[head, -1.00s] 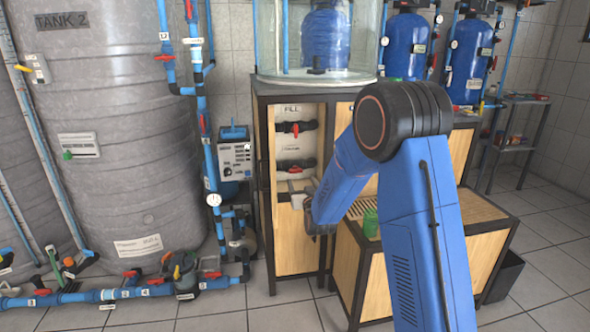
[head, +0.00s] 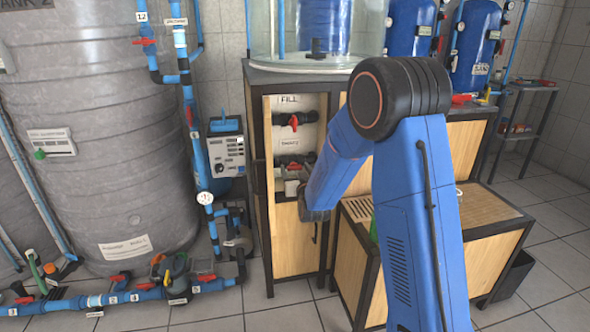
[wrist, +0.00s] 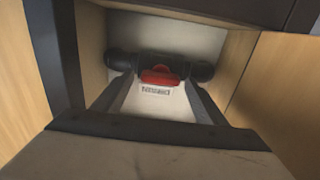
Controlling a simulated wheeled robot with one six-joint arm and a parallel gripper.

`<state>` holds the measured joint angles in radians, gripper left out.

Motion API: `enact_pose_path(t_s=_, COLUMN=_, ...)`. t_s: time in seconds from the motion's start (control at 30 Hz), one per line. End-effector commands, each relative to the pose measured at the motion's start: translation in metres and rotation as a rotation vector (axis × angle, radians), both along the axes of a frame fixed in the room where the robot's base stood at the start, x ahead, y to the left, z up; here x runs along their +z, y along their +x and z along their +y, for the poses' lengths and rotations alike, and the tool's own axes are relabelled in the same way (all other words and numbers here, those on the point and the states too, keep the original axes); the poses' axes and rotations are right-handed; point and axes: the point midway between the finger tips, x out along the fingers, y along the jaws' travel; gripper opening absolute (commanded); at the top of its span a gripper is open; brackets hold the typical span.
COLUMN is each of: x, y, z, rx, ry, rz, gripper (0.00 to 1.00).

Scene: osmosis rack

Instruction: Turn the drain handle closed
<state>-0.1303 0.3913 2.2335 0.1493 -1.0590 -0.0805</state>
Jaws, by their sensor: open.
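The drain valve is the lower of two valves in the cabinet's open bay, a dark horizontal pipe fitting with a red handle (head: 294,166). In the wrist view the red handle (wrist: 160,76) lies roughly along the pipe, with a small label (wrist: 156,90) beside it. My gripper (wrist: 159,82) is open, its fingertips on either side of the handle in the picture. I cannot tell whether they reach around it or touch it. In the head view my gripper (head: 291,187) is at the bay just below the drain valve, partly hidden by my arm.
The fill valve (head: 293,120) with its red handle sits above, under a FILL label. Wooden bay walls (wrist: 235,70) stand close on both sides of my gripper. A glass tank (head: 316,35) stands on the cabinet. A low wooden bench (head: 490,250) is at the right.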

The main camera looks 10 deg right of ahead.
Motion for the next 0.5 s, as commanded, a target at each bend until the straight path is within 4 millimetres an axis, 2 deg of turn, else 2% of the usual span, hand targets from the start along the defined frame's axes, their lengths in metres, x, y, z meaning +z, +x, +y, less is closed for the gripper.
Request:
enact_pose_path(t_s=0.07, x=-0.0001, y=0.0000, z=-0.0001, rx=0.000, ry=0.000, rz=0.000, gripper=0.66)
enact_pose_path(t_s=0.23, x=-0.0001, y=0.0001, z=-0.0001, rx=0.000, ry=0.000, rz=0.000, gripper=0.25)
enact_pose_path(t_s=0.5, x=-0.0002, y=0.0001, z=-0.0003, rx=0.000, ry=0.015, rz=0.000, gripper=0.24)
